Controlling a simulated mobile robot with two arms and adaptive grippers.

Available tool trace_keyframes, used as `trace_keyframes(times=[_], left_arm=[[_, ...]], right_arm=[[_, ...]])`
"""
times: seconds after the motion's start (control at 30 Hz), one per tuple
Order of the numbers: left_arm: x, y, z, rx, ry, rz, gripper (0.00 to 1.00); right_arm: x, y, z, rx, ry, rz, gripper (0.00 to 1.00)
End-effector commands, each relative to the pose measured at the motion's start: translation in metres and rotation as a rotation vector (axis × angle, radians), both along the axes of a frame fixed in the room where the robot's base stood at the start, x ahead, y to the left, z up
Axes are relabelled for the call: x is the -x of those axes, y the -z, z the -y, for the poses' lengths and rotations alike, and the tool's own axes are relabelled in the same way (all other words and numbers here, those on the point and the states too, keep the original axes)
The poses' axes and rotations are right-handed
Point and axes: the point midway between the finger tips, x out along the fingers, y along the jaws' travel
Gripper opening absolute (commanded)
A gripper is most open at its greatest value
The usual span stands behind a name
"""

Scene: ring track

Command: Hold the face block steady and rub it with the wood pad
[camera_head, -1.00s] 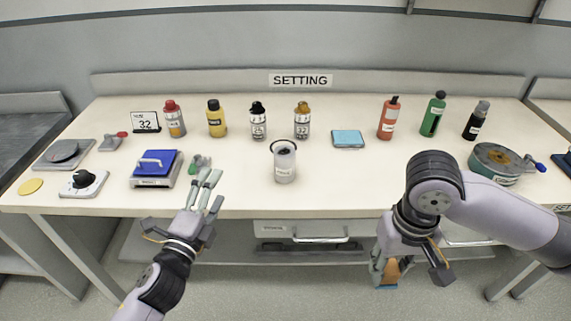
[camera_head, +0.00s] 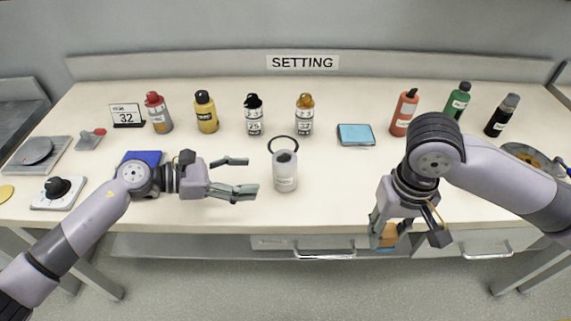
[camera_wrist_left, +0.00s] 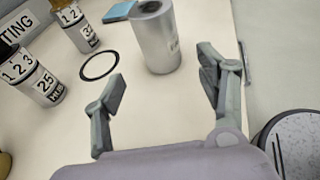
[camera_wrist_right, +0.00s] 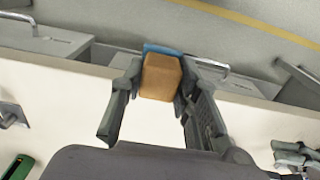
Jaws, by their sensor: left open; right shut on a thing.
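A grey cylinder (camera_head: 285,171) with a dark top stands upright at the middle of the bench's front. Its label is too small to read; I take it as the face block. It also shows in the left wrist view (camera_wrist_left: 157,38). My left gripper (camera_head: 246,176) is open and level beside it on the left, fingers pointing at it, not touching. My right gripper (camera_wrist_right: 161,80) is shut on the wood pad (camera_wrist_right: 160,76), a brown block with a blue face. In the head view the pad (camera_head: 388,236) is partly hidden by the gripper, at the bench's front edge.
A black ring (camera_head: 283,139) lies behind the cylinder. Several bottles, including a yellow one (camera_head: 206,111) and an orange one (camera_head: 404,112), stand along the back. A flat blue slab (camera_head: 355,134) lies right of centre. A round tin (camera_head: 528,160) stands far right.

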Motion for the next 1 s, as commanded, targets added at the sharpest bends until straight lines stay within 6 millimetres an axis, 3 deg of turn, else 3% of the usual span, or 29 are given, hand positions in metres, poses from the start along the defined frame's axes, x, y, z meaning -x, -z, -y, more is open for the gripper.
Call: trace_keyframes(times=[0.33, 0.5, 0.7, 1.0], left_arm=[[-0.014, 0.012, 0.048, 0.007, -0.001, -0.003, 0.66], [-0.02, 0.022, 0.067, 0.006, -0.001, -0.001, 0.66], [-0.025, 0.025, 0.08, 0.006, -0.002, -0.001, 0.66], [-0.025, 0.026, 0.083, 0.005, -0.002, -0.002, 0.66]], right_arm=[[0.0, -0.009, 0.0, 0.0, 0.0, 0.0, 0.07], [0.0, 0.0, 0.0, 0.0, 0.0, 0.0, 0.07], [0.0, 0.003, 0.0, 0.0, 0.0, 0.0, 0.07], [0.0, 0.003, 0.0, 0.0, 0.0, 0.0, 0.07]])
